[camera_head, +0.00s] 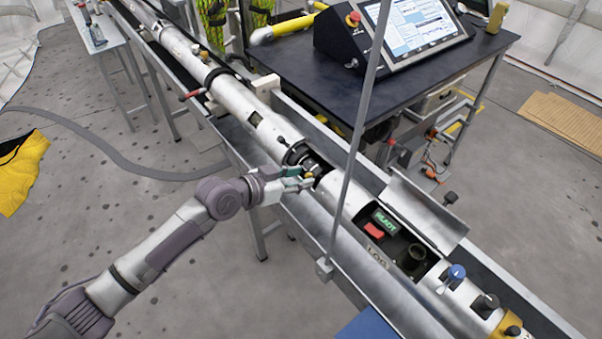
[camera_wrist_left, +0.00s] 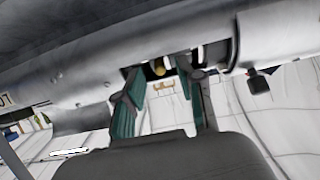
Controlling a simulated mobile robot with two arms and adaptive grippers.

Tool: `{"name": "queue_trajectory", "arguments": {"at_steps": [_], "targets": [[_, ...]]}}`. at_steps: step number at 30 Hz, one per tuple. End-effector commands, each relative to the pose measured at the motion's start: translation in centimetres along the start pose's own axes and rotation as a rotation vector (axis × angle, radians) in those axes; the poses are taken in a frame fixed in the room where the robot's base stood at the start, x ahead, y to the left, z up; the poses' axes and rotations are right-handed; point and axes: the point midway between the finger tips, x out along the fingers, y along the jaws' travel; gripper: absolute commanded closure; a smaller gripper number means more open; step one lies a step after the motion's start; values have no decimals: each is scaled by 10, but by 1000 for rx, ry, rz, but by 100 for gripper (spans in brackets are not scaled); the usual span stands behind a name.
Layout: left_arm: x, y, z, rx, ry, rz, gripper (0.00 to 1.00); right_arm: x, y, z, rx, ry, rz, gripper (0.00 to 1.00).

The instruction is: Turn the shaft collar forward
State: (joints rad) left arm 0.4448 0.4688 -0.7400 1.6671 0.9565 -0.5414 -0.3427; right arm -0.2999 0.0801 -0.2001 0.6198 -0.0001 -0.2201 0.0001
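The long white tube (camera_head: 245,105) runs diagonally along the metal trough. Near its middle is a gap with dark rings and a shiny shaft, where the shaft collar (camera_head: 299,154) appears to be; I cannot clearly tell the collar from the other rings. My left gripper (camera_head: 309,178) is at this gap on the near side, its fingertips close to the shaft. In the left wrist view, the teal fingers (camera_wrist_left: 163,84) stand apart, with a small yellow part (camera_wrist_left: 159,67) visible between their tips. Contact with the collar cannot be made out. My right gripper is out of view.
An open hatch (camera_head: 428,212) with a green display stands right of the gap. A thin grey upright post (camera_head: 352,165) rises just right of my gripper. A black table (camera_head: 330,75) with a screen console (camera_head: 400,30) is behind the trough. Open floor lies in front.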

Motion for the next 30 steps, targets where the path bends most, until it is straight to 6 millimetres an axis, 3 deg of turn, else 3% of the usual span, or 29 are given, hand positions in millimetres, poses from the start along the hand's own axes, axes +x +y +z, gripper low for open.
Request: {"name": "queue_trajectory", "arguments": {"at_steps": [12,19,30], "targets": [[10,0,0,1,1,0,62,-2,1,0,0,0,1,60],[10,0,0,1,0,0,99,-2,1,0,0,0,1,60],[9,0,-4,2,-19,-1,100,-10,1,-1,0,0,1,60]]}}
